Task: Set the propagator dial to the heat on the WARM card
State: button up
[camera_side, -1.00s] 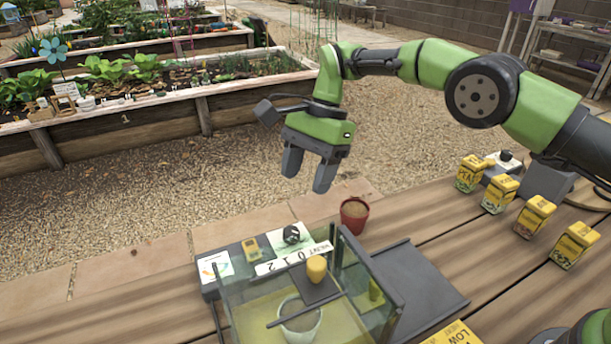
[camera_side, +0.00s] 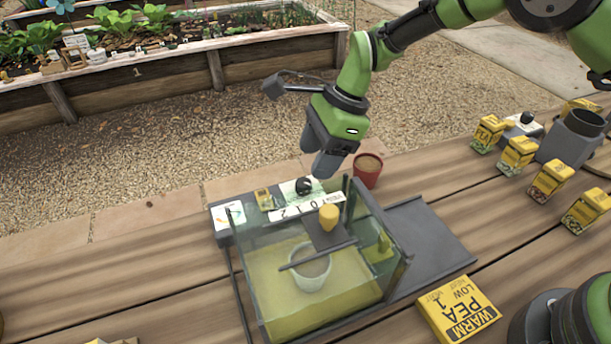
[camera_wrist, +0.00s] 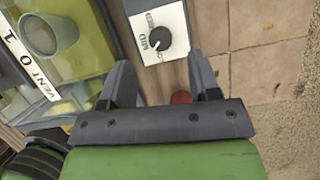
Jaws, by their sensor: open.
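The propagator (camera_side: 320,290) is a glass-walled box with a yellowish base on the wooden table. Its black dial (camera_side: 303,186) sits on a white plate at the back edge. In the wrist view the dial (camera_wrist: 155,38) lies just beyond and between my fingertips, with MID legible on its plate; I cannot tell its exact setting.
A vent strip (camera_side: 307,207) marked 0 1 2 runs beside the dial. A yellow knob (camera_side: 328,217) stands on the lid. A red pot (camera_side: 368,170) stands close to the right of my gripper. Several yellow seed packets (camera_side: 517,155) stand at the right.

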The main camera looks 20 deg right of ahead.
aim_at(304, 182)
jog(key=x, duration=0.5)
jog(key=shift+a+f, duration=0.1)
jog(key=shift+f, duration=0.15)
jog(key=c, duration=0.9)
